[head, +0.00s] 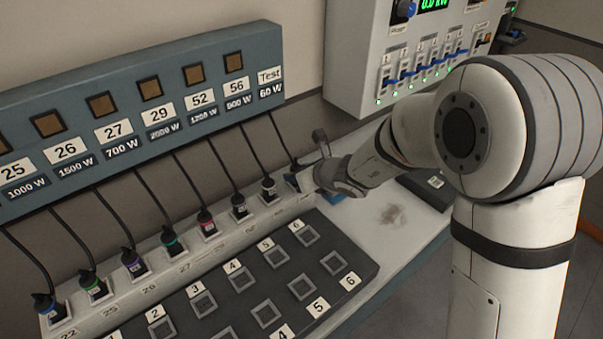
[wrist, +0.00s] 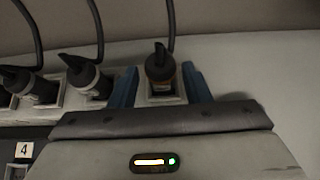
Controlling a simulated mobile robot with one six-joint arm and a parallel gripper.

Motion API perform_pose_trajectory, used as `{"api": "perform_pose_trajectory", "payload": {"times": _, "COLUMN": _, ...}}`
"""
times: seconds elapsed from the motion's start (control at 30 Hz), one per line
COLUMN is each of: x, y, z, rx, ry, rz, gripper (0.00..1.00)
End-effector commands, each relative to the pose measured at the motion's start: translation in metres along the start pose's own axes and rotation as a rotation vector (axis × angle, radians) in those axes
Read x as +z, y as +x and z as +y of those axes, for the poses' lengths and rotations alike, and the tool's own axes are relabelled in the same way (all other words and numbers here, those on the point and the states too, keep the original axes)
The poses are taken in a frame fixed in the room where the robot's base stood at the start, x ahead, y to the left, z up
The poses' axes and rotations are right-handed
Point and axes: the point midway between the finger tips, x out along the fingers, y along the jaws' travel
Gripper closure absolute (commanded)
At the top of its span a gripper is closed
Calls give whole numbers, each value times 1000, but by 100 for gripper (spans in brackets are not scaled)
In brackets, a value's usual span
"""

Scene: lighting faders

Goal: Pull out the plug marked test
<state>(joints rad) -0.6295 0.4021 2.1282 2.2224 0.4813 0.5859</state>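The Test label (head: 270,76), with 60 W below it, is at the right end of the blue-grey panel. Its black cable (head: 281,138) runs down to my gripper (head: 302,178), which hides most of the plug in the head view. The marking on this plug is not readable.
A neighbouring plug (wrist: 88,75) sits just left of the left finger; more plugs line the white socket strip (head: 108,317). A dark numbered socket board (head: 262,285) lies in front. A white fader box (head: 350,60) hangs behind my arm. The bench right of the strip (head: 395,232) is mostly clear.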

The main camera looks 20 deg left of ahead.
Motion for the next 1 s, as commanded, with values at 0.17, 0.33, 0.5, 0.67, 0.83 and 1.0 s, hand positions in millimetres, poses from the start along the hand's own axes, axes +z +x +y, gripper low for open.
{"api": "perform_pose_trajectory", "payload": {"times": 0.17, "x": 0, "y": 0, "z": 0, "rx": 0, "ry": 0, "rz": 0, "gripper": 72}}
{"api": "perform_pose_trajectory", "payload": {"times": 0.33, "x": 0, "y": 0, "z": 1, "rx": 1, "ry": -1, "rz": 0, "gripper": 86}}
{"api": "perform_pose_trajectory", "payload": {"times": 0.5, "x": 0, "y": 0, "z": 1, "rx": 2, "ry": -1, "rz": 0, "gripper": 95}}
{"api": "perform_pose_trajectory", "payload": {"times": 0.67, "x": 1, "y": -1, "z": 1, "rx": 2, "ry": -1, "rz": -1, "gripper": 95}}
{"api": "perform_pose_trajectory", "payload": {"times": 0.83, "x": 4, "y": -2, "z": 1, "rx": 2, "ry": -1, "rz": -2, "gripper": 95}}
{"api": "perform_pose_trajectory", "payload": {"times": 1.0, "x": 6, "y": -4, "z": 1, "rx": 1, "ry": -1, "rz": -2, "gripper": 95}}
